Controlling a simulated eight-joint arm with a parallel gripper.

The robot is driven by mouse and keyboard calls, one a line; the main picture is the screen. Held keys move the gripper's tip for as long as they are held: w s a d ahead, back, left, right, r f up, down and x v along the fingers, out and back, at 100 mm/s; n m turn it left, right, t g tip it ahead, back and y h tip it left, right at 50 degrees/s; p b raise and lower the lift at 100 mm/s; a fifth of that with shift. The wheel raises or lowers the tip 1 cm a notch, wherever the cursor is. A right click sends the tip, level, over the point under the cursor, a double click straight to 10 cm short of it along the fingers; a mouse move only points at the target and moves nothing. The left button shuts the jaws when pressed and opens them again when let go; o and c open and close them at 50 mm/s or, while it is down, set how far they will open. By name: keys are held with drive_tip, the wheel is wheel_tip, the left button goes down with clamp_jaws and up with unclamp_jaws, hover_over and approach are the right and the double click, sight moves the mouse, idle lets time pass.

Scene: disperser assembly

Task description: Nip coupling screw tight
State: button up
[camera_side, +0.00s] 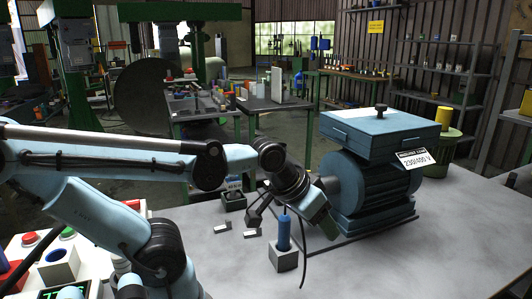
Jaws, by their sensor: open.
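A blue motor (372,185) with a ribbed body and a lidded box on top stands on the grey bench. Its left end, towards my wrist, is partly covered, and I cannot make out the coupling or its screw. A blue-handled tool (284,232) stands upright in a small grey block (284,258) in front of the motor. My gripper (291,220) hangs around the top of the blue handle, its dark fingers spread wide to either side. It is open and does not visibly hold the tool. I cannot tell whether it touches the handle.
Small metal blocks (222,227) and a dark holder (234,200) lie left of the tool. A black cable (304,262) hangs by the grey block. A control panel (45,255) with buttons stands at left. The bench's right front is clear.

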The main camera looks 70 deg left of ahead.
drive_tip(key=w+a+r+n+g, duration=0.15)
drive_tip(key=a+r+n, duration=0.3)
drive_tip(key=n, duration=0.45)
drive_tip(key=n+h, duration=0.1)
drive_tip(key=n, duration=2.2)
approach(306, 171)
drive_tip(key=shift+g, duration=0.35)
drive_tip(key=x, duration=0.8)
drive_tip(key=shift+w+d+f, duration=0.1)
drive_tip(key=shift+w, duration=0.2)
clamp_jaws()
